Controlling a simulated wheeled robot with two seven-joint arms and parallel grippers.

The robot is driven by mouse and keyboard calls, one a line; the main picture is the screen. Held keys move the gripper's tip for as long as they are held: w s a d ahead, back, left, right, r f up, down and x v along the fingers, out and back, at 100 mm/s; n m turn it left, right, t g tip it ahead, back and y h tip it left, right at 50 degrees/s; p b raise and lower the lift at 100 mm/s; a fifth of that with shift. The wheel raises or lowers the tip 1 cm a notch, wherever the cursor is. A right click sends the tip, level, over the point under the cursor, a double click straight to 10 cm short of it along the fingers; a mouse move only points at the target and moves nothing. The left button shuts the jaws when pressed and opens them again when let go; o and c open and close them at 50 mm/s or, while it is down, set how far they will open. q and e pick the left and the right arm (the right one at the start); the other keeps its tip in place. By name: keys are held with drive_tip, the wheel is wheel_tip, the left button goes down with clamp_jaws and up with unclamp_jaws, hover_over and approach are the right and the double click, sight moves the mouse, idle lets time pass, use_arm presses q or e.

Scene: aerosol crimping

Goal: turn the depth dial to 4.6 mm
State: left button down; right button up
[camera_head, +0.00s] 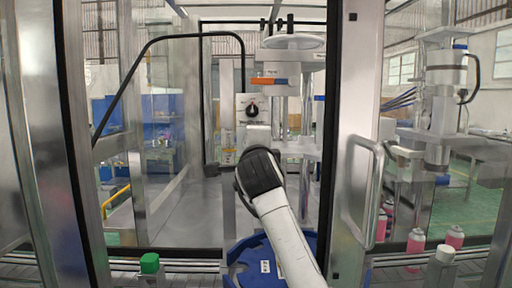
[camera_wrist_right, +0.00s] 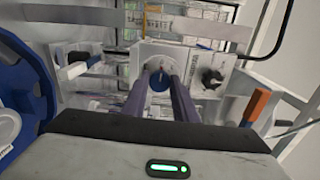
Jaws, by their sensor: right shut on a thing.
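In the right wrist view, a round blue dial (camera_wrist_right: 159,82) with a light pointer mark sits on a pale machine panel. My right gripper (camera_wrist_right: 161,74) has its two fingers on either side of this dial and is shut on it. I cannot read any scale or value there. In the head view, my right arm reaches up to the machine and hides its own gripper and the blue dial. A black knob on a white panel (camera_head: 252,110) shows above the arm; it is also to the right of the fingers in the wrist view (camera_wrist_right: 212,78). My left gripper is not in view.
An orange handle (camera_head: 268,81) is above the black knob. A clear guard door with a metal handle (camera_head: 362,190) stands open at the right. A blue round part (camera_head: 255,250) is below my arm. A green cap (camera_head: 149,263) and pink cans (camera_head: 415,241) stand along the front.

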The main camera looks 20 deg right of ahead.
drive_tip(key=shift+f+n, duration=0.1)
drive_tip(key=shift+n, duration=0.2)
idle(0.4)
drive_tip(key=o, duration=1.1)
drive_tip(key=b+v, duration=0.2)
drive_tip(key=v, duration=0.8)
drive_tip(key=shift+s, duration=0.15)
